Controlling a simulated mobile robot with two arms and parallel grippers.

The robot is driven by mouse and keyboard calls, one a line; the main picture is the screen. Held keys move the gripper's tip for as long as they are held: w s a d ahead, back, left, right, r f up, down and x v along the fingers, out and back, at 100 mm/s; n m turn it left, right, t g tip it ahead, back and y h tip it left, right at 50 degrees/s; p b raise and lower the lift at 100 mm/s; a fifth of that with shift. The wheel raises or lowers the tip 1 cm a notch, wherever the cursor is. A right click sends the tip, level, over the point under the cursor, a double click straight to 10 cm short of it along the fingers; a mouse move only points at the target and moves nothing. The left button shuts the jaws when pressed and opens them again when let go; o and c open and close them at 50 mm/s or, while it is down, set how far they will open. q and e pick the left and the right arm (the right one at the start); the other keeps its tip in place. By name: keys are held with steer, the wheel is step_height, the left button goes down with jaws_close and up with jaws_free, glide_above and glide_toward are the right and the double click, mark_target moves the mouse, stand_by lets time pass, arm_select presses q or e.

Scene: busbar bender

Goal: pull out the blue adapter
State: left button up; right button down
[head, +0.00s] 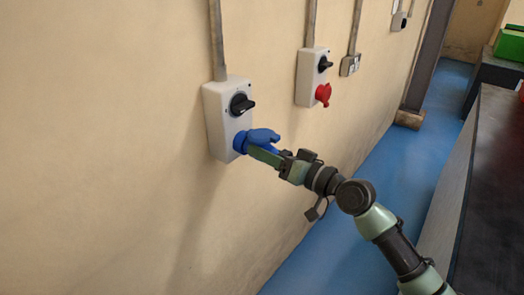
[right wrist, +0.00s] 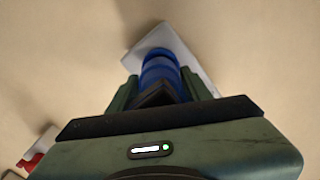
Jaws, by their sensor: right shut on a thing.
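The blue adapter (head: 264,136) is at the lower front of a white wall box (head: 216,118) with a black rotary switch (head: 241,104). Its near end meets the blue socket (head: 241,143) on the box, and I cannot see a gap. My right gripper (head: 261,152) reaches in from the right and is shut on the adapter. In the right wrist view the blue adapter (right wrist: 160,75) lies between the two green fingers (right wrist: 155,95), with the white box (right wrist: 195,60) behind it. My left gripper is not in view.
A second white box (head: 305,78) with a red plug (head: 323,93) is further along the wall. Conduits run up from the boxes. A dark-topped counter (head: 495,190) stands at the right, with blue floor (head: 385,165) clear between it and the wall.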

steer(key=shift+s+d, duration=0.2)
steer(key=shift+s+d, duration=0.2)
steer(key=shift+d, duration=0.1)
stand_by(0.3)
steer(key=shift+b+v, duration=0.65)
steer(key=shift+v, duration=1.85)
